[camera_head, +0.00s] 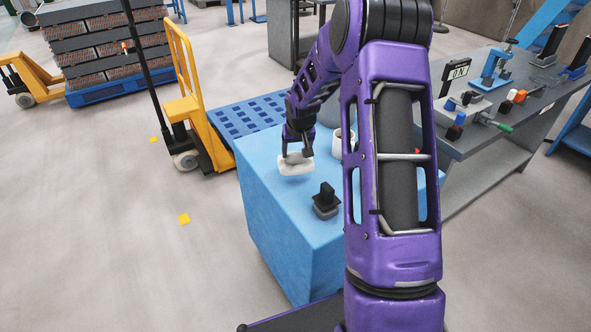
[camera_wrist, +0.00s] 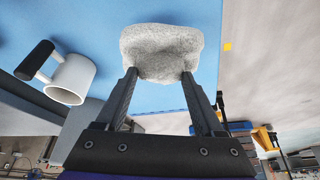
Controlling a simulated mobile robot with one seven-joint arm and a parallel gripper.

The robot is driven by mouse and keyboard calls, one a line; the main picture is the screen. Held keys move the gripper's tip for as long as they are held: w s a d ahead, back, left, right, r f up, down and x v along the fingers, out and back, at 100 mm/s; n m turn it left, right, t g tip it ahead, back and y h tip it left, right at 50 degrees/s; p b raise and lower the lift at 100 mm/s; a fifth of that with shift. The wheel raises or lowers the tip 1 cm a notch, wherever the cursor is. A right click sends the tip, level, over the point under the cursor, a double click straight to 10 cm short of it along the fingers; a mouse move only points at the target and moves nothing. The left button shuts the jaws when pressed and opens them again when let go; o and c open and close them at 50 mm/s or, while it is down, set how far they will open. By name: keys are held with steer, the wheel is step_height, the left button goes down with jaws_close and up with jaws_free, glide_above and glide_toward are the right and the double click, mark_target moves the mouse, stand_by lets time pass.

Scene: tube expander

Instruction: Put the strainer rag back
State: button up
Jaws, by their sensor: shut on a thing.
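A pale grey, rough-textured rag (camera_head: 296,164) is held between the fingers of my gripper (camera_head: 297,152), over the light blue table top. In the wrist view the rag (camera_wrist: 161,50) bulges out past both fingertips of my gripper (camera_wrist: 161,76), which are shut on it. The rag seems to be a little above the table (camera_wrist: 190,12), though the exact gap is hard to tell. I cannot make out a strainer.
A white mug (camera_wrist: 72,78) with a black handle stands on the table near the rag. A black block-like fixture (camera_head: 326,201) sits toward the table's front. A yellow pallet truck (camera_head: 196,120) is to the left. A grey workbench (camera_head: 470,130) with tools stands at right.

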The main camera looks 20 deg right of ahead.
mark_target(297, 161)
steer(key=shift+f+b, duration=0.3)
steer(key=shift+f, duration=2.35)
steer(key=shift+f, duration=0.1)
steer(key=shift+f, duration=0.15)
steer(key=o, duration=1.3)
steer(key=shift+s+r, duration=0.1)
steer(key=shift+r, duration=0.55)
steer(key=p+v, duration=0.1)
steer(key=v, duration=1)
steer(key=shift+a+r+p, duration=0.1)
steer(key=shift+p, duration=0.25)
